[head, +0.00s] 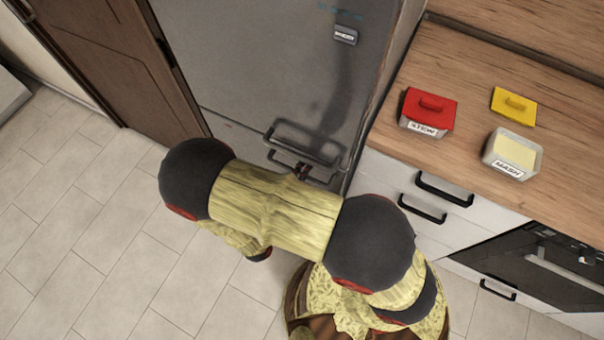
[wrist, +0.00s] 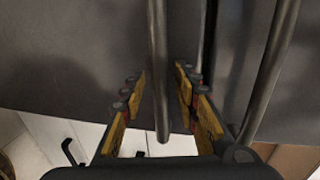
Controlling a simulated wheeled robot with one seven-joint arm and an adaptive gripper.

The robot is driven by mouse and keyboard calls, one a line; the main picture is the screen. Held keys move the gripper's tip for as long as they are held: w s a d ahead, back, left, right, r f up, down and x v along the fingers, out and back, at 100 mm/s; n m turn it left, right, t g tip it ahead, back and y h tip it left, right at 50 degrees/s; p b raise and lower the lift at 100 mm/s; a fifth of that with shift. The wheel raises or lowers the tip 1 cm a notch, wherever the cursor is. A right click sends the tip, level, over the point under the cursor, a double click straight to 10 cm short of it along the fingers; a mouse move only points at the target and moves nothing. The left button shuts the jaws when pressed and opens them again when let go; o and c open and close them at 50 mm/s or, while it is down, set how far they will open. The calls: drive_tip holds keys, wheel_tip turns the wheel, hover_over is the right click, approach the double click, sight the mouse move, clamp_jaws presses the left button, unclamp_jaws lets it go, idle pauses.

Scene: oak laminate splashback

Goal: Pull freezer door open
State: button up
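The grey fridge-freezer front (head: 270,65) stands shut, with two dark bar handles close together. The upper handle (head: 305,152) belongs to the door above the seam; it also shows at the right of the wrist view (wrist: 272,70). The lower handle, on the freezer door below the seam, runs between my fingers in the wrist view (wrist: 157,60). My gripper (wrist: 160,85) is open around this lower bar, with visible gaps on both sides. In the head view my gripper (head: 301,172) is small and dark at the handles, and my arm hides most of the lower door.
A wooden counter (head: 470,75) at right holds a red lidded tub (head: 428,112), a white tub (head: 511,155) and a yellow lid (head: 513,105). White drawers with black handles (head: 445,190) and an oven (head: 545,265) sit below. Tiled floor (head: 80,230) is clear at left.

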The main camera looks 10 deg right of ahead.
drive_tip(key=shift+c, duration=0.5)
clamp_jaws()
idle(0.3)
